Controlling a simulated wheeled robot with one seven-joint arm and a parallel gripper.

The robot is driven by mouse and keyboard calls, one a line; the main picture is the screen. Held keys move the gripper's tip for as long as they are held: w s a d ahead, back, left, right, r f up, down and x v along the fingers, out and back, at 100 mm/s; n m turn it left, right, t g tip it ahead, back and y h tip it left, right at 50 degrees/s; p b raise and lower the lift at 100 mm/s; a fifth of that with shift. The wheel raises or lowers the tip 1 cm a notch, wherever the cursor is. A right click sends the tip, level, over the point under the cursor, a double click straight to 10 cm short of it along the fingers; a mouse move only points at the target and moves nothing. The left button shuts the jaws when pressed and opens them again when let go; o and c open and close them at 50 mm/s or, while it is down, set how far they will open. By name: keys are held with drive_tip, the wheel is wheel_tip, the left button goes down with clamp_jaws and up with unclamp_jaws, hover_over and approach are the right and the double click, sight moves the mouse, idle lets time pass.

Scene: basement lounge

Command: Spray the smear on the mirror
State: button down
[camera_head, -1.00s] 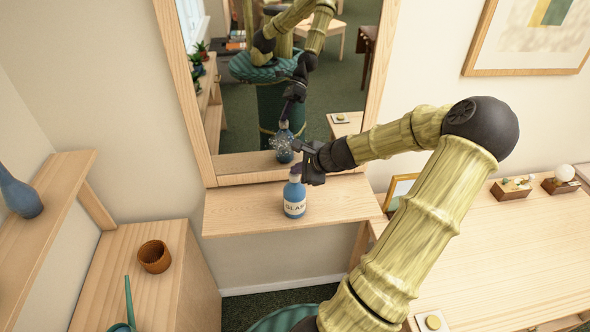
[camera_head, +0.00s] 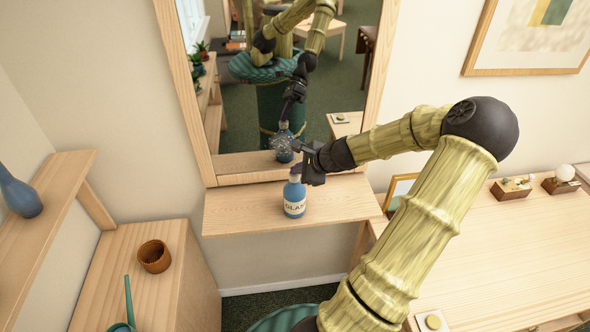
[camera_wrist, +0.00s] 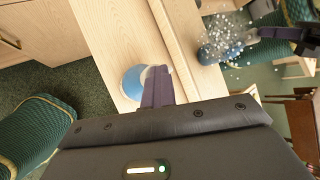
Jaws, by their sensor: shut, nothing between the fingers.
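A patch of pale specks (camera_head: 283,138) lies on the mirror (camera_head: 235,110), over the bottle's reflection. The specks also show in the wrist view (camera_wrist: 228,30). I cannot separate smear from droplets.
A wooden desk (camera_head: 500,260) stands at right, with small boxed objects at its back. A brown cup (camera_head: 154,256) and green watering can (camera_head: 127,310) stand on the left cabinet. A blue vase (camera_head: 20,195) stands on the left shelf. The shelf left of the bottle is clear.

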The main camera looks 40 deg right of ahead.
drive_tip(key=shift+s+a+f+b, duration=0.15)
drive_tip(key=shift+f+b, duration=0.1)
drive_tip(key=shift+f, duration=0.3)
drive_tip(key=shift+s+d+f+b, duration=0.1)
drive_tip(key=shift+s+f+b, duration=0.1)
drive_tip(key=shift+f, duration=0.35)
drive_tip(key=shift+w, duration=0.1)
drive_tip(key=shift+w+r+p, duration=0.15)
drive_tip(key=shift+p, duration=0.15)
drive_tip(key=r+p, duration=0.3)
drive_tip(key=shift+w+d, duration=0.3)
wheel_tip(320, 180, up, 3)
drive_tip(key=shift+w+r+p, duration=0.1)
drive_tip(key=shift+r+p, duration=0.1)
drive_tip(key=shift+p, duration=1)
